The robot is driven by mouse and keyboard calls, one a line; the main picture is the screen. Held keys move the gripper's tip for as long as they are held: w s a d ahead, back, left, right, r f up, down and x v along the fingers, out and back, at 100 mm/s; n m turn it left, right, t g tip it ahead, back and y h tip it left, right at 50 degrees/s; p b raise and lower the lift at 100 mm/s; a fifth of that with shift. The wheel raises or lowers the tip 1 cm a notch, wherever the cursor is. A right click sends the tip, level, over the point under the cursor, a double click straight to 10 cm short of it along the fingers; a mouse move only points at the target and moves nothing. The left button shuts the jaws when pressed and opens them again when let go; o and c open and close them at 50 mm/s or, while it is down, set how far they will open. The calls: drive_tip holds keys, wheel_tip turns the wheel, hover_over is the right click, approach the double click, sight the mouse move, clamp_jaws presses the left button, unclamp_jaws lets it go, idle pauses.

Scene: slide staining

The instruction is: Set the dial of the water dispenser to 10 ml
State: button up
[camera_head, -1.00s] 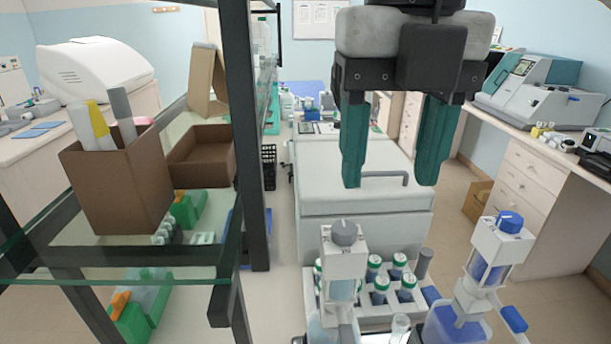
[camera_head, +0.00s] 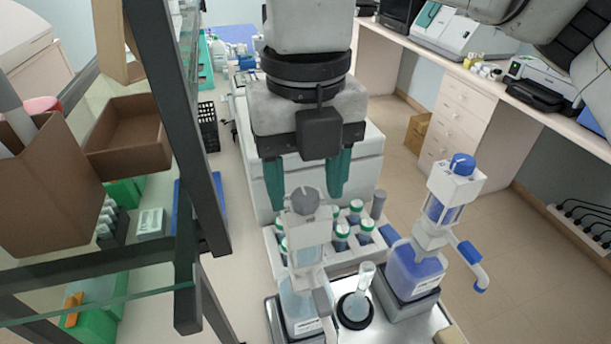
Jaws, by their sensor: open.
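Two bottle-top dispensers stand on a tray. The left one, with clear liquid, looks like the water dispenser (camera_head: 305,265); its grey dial (camera_head: 305,201) is on top. The right dispenser (camera_head: 420,260) holds blue liquid and has a blue dial (camera_head: 462,164). My gripper (camera_head: 308,200) points down with teal fingers apart, one on each side in the picture, just above and behind the grey dial. Nothing is between the fingers that I can see gripped. I cannot tell if they touch the dial. The dial's scale is too small to read.
A glass flask (camera_head: 364,277) stands on a black round base between the dispensers. A rack of green-capped tubes (camera_head: 340,236) is behind them. A dark-framed glass shelf (camera_head: 195,200) with a brown box (camera_head: 127,135) rises close on the left.

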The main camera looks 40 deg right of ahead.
drive_tip(key=shift+f, duration=0.5)
drive_tip(key=c, duration=1.1)
